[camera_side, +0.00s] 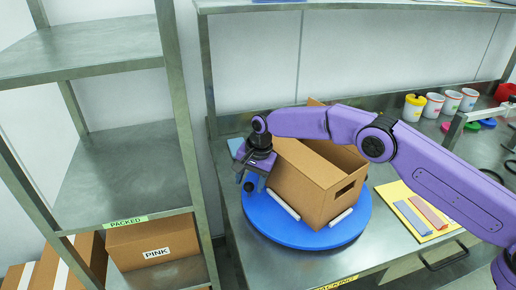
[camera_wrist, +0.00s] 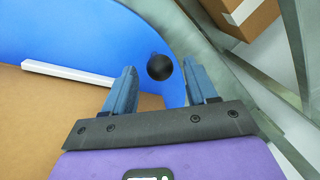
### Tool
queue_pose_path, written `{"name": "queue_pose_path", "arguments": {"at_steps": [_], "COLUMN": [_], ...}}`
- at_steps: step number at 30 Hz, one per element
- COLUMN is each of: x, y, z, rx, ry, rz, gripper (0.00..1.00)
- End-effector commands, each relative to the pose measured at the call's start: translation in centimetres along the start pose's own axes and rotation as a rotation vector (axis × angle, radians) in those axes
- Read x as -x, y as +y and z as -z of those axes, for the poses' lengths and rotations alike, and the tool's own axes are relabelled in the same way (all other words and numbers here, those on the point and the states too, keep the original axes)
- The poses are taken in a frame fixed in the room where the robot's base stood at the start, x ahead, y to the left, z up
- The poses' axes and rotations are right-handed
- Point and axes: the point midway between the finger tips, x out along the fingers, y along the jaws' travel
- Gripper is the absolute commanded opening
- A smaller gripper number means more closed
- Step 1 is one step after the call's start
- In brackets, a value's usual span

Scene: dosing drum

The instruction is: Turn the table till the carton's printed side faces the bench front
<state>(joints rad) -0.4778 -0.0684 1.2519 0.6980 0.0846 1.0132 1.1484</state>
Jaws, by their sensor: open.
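The blue round table (camera_side: 300,236) lies on the steel bench and also shows in the wrist view (camera_wrist: 100,25). The brown open-topped carton (camera_side: 305,185) stands on it between white strips (camera_side: 284,207); part of the carton shows in the wrist view (camera_wrist: 40,115). A dark slot (camera_side: 345,189) is on its right-hand face; I see no print on the visible faces. A black ball knob (camera_side: 249,187) sits at the table's left rim. My gripper (camera_wrist: 160,75) is open, and the knob (camera_wrist: 159,67) appears between its fingertips; I cannot tell whether they touch it.
A steel shelf rack (camera_side: 110,165) with a "PINK" box (camera_side: 155,243) stands close on the left. A yellow sheet with strips (camera_side: 416,212) lies right of the table. Cups (camera_side: 433,105) and a drawer handle (camera_side: 445,257) are further right.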

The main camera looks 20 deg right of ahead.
Motion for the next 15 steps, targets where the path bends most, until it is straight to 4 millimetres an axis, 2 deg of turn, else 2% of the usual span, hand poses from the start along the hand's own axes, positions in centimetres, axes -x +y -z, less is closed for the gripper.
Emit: {"name": "queue_pose_path", "arguments": {"at_steps": [1, 15], "x": [1.1, 10.7], "y": [-0.1, -0.1], "z": [0.0, 0.1], "rx": [0.0, 0.0], "ry": [0.001, 0.002], "rz": [0.003, 0.004], "gripper": [0.57, 0.57]}}
